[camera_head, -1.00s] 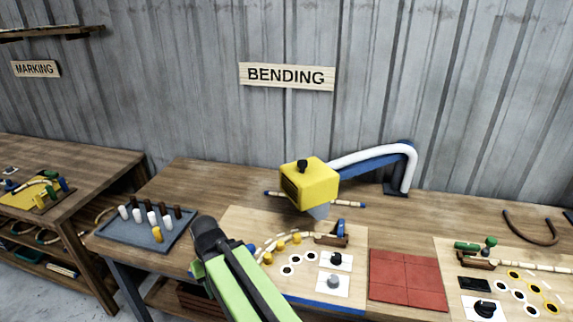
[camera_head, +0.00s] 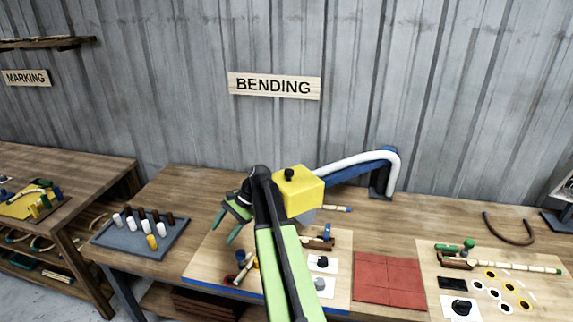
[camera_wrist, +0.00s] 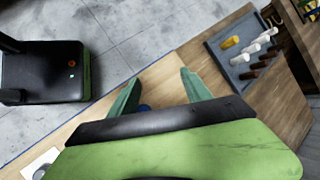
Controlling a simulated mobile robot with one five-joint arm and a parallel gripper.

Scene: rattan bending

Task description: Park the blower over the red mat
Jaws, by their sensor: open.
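The yellow blower (camera_head: 299,190) hangs on a jointed blue arm with a white hose (camera_head: 350,164) over the left bending board. It is left of the red mat (camera_head: 390,280), which lies bare on the bench between the two boards. My gripper (camera_head: 235,228) is open and empty above the left board, left of the blower. My arm hides the blower's left part. In the wrist view my gripper (camera_wrist: 160,92) shows its two green fingers spread, with a small blue thing partly hidden behind them. The blower and mat are not in the wrist view.
A grey tray of white, brown and yellow pegs (camera_head: 120,240) stands at the left. The left board (camera_head: 200,265) carries pegs and knobs; the right board (camera_head: 430,262) holds a clamped rod, discs and a knob. A brown curved piece (camera_head: 510,238) lies at the back right.

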